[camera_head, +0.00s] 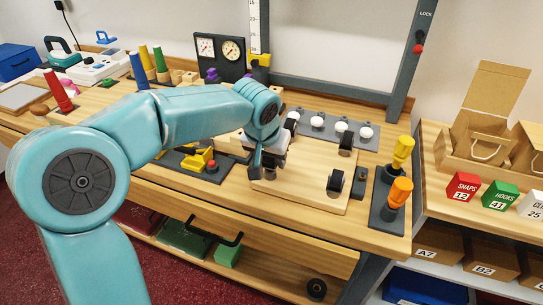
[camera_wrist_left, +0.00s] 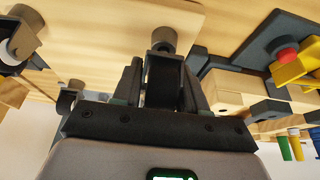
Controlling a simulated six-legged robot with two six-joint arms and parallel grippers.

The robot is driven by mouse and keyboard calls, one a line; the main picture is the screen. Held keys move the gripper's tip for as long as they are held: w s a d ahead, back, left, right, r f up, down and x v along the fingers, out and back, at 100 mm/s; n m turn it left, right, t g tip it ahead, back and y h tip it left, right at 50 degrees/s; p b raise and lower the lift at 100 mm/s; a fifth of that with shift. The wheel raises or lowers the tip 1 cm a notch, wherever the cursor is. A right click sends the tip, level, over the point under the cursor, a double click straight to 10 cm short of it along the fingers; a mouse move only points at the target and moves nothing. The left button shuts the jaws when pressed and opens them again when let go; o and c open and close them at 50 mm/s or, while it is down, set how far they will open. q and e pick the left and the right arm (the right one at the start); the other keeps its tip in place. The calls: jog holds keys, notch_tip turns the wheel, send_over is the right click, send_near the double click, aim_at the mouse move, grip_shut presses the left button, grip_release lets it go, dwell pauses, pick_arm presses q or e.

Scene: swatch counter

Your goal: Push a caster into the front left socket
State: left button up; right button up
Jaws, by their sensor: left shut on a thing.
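My left gripper (camera_head: 257,172) reaches down at the front left corner of a pale wooden board (camera_head: 300,194). In the wrist view, the left gripper (camera_wrist_left: 163,88) is shut on a dark caster (camera_wrist_left: 162,70), with a grey-brown round part at its far end, close to the board (camera_wrist_left: 110,20). I cannot tell whether its stem is in the front left socket; the gripper hides that corner. Other dark casters stand on the board at the front right (camera_head: 335,181) and back right (camera_head: 346,141). My right gripper is not in view.
Several white balls (camera_head: 341,127) sit on a dark strip behind the board. Yellow (camera_head: 402,152) and orange-handled (camera_head: 400,190) tools stand to the right. A yellow device with a red button (camera_head: 212,164) lies left of the gripper. A grey frame rises behind.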

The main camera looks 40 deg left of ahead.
pick_arm(q)
jog(key=shift+f, duration=0.1)
dwell(0.3)
jog(key=shift+f+b, duration=0.3)
jog(key=shift+b, duration=0.05)
jog(key=shift+f+b, duration=0.4)
jog(key=shift+b, duration=0.05)
dwell(1.1)
jog(key=o, duration=1.4)
jog(key=shift+o, duration=0.2)
jog(key=shift+r, duration=0.1)
notch_tip(320, 180, up, 6)
jog(key=p, duration=0.5)
